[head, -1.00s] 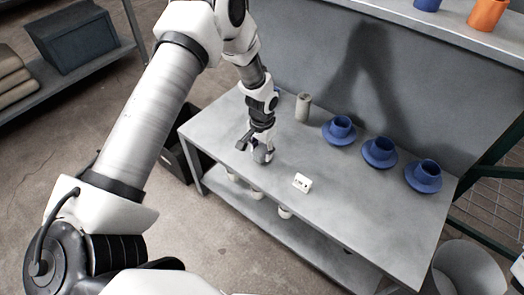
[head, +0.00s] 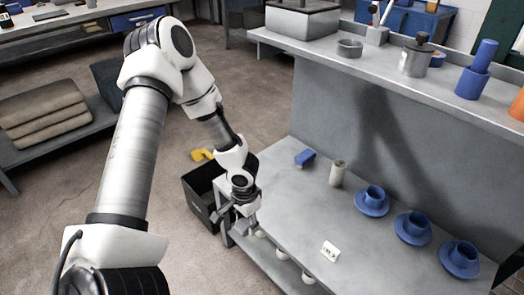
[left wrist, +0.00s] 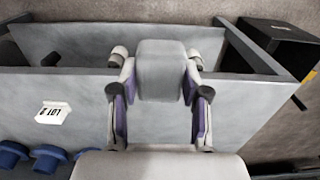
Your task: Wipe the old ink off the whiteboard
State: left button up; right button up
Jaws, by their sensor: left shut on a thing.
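My left gripper (head: 249,222) is near the left front end of the grey workbench (head: 300,205). In the left wrist view the fingers of my left gripper (left wrist: 160,98) are shut on a grey, rounded block (left wrist: 160,72); I cannot tell for sure what it is. The block is hard to make out in the head view. No whiteboard can be clearly picked out; an upright grey panel (head: 330,110) stands behind the bench. My right gripper is not in view.
On the bench are a blue block (head: 305,157), a grey cylinder (head: 337,174), blue cups on saucers (head: 372,200) and a small white card (head: 329,251). A black bin (head: 199,195) stands left of the bench. A shelf (head: 440,92) with containers overhangs it.

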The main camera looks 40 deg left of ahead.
pick_arm(q)
jog(key=shift+s+a, duration=0.1)
jog(key=shift+s, duration=0.2)
jog(key=o, duration=0.5)
jog(key=c, duration=0.5)
jog(key=shift+r, duration=0.1)
